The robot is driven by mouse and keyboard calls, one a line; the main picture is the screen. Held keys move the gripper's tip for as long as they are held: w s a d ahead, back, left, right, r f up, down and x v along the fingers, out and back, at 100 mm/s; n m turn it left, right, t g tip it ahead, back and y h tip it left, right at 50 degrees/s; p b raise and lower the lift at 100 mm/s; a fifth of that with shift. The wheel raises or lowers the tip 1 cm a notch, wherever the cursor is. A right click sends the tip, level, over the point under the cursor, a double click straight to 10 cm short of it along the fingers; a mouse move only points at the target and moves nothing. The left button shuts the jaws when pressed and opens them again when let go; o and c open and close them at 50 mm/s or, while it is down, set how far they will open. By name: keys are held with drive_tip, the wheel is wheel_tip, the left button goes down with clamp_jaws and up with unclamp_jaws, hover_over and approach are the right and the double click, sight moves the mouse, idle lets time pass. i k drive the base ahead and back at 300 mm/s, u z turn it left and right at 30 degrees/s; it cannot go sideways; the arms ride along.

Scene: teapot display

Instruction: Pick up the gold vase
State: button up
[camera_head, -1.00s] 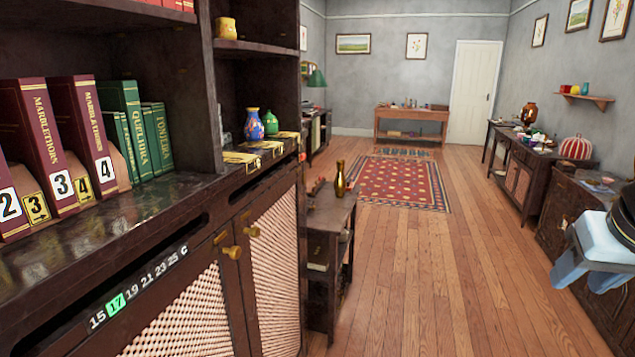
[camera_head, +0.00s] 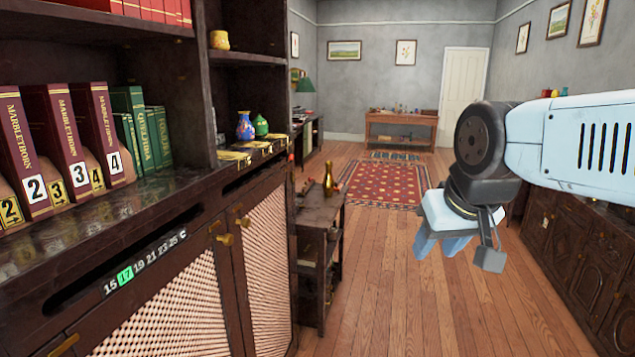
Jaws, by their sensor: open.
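The gold vase (camera_head: 328,182) stands upright on top of a small dark side table (camera_head: 318,207), just past the end of the large cabinet. It is slim, shiny and narrow-necked. My gripper (camera_head: 442,246) hangs from my pale blue arm at the right, in the air above the wooden floor. Its fingers point down and are empty. It is to the right of the vase in the picture, well apart from it. The vase is fully in sight.
A dark cabinet (camera_head: 258,225) with lattice doors fills the left, holding numbered books (camera_head: 78,135), a blue vase (camera_head: 245,126) and a green vase (camera_head: 261,126). Dark cupboards (camera_head: 585,260) line the right. The wooden floor (camera_head: 400,300) between is open, with a red rug (camera_head: 382,184) further back.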

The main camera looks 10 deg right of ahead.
sight(328, 184)
drive_tip(key=z, duration=0.1)
drive_tip(key=i, duration=1)
drive_tip(key=u, duration=0.1)
